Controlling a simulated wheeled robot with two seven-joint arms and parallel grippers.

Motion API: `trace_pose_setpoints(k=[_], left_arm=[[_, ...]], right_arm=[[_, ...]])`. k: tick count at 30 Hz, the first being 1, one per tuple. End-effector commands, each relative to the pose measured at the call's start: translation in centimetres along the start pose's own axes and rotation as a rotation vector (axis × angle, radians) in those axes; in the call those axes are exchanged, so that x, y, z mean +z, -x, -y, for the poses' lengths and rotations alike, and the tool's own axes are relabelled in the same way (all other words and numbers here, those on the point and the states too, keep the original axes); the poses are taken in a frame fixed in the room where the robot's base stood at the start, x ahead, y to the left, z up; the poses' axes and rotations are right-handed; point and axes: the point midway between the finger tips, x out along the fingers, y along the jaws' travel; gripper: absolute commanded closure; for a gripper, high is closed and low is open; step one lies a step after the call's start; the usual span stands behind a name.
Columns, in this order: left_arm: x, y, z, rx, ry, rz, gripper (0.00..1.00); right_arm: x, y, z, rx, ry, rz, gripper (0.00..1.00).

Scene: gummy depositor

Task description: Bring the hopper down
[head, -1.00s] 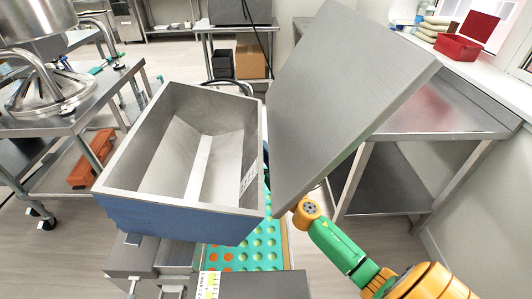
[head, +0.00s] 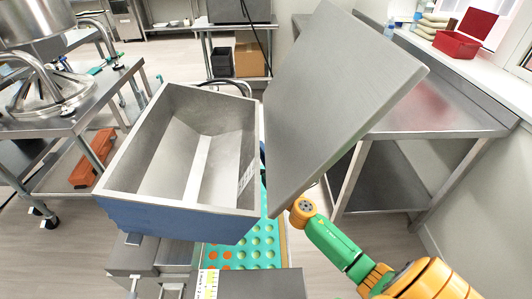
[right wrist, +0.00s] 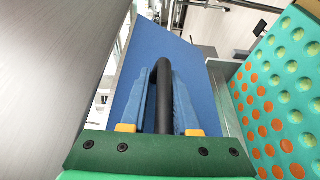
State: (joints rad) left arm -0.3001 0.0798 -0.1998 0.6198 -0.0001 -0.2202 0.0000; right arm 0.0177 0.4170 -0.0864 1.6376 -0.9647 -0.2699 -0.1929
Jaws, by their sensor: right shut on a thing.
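The hopper (head: 172,221) is a grey open trough with blue outer walls, empty inside, in the middle of the head view. Its large grey lid (head: 340,100) stands tilted open on the right side. In the right wrist view a black bar handle (right wrist: 163,92) stands before a blue face (right wrist: 190,60), which looks like the hopper's outer wall. My right gripper (right wrist: 162,80) is shut on this handle, a blue finger on each side. In the head view my right arm reaches up behind the lid, which hides the gripper. My left gripper is out of view.
A teal mould tray (head: 262,240) with orange and green rounds lies under the hopper's right side. A steel table (head: 440,105) stands at the right. A steel cart (head: 80,120) with a metal vessel is at the left.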

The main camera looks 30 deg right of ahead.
Motion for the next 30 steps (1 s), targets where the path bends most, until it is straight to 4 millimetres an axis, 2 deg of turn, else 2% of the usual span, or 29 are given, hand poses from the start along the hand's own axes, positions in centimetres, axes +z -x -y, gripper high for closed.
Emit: trace_pose_setpoints(k=[3,4,5,14,21,29,30], left_arm=[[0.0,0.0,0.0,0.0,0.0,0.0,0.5],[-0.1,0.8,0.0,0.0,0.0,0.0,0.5],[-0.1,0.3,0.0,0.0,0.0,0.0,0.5],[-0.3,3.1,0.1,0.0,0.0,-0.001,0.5],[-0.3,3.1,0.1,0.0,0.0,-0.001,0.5],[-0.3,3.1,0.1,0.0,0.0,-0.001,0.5],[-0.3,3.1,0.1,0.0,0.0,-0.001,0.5]], right_arm=[[-0.2,0.0,-0.2,0.004,-0.003,-0.007,1.0],[-0.4,-0.1,-0.8,0.001,0.006,-0.007,1.0],[-0.3,-0.1,-0.4,0.002,0.005,-0.007,1.0],[-1.5,-0.6,-1.8,-0.033,0.098,-0.007,1.0],[-2.5,-1.1,-1.9,-0.036,0.114,-0.005,1.0],[-2.5,-1.1,-1.9,-0.036,0.115,-0.003,1.0],[-2.5,-1.1,-1.9,-0.036,0.115,-0.003,0.69]])
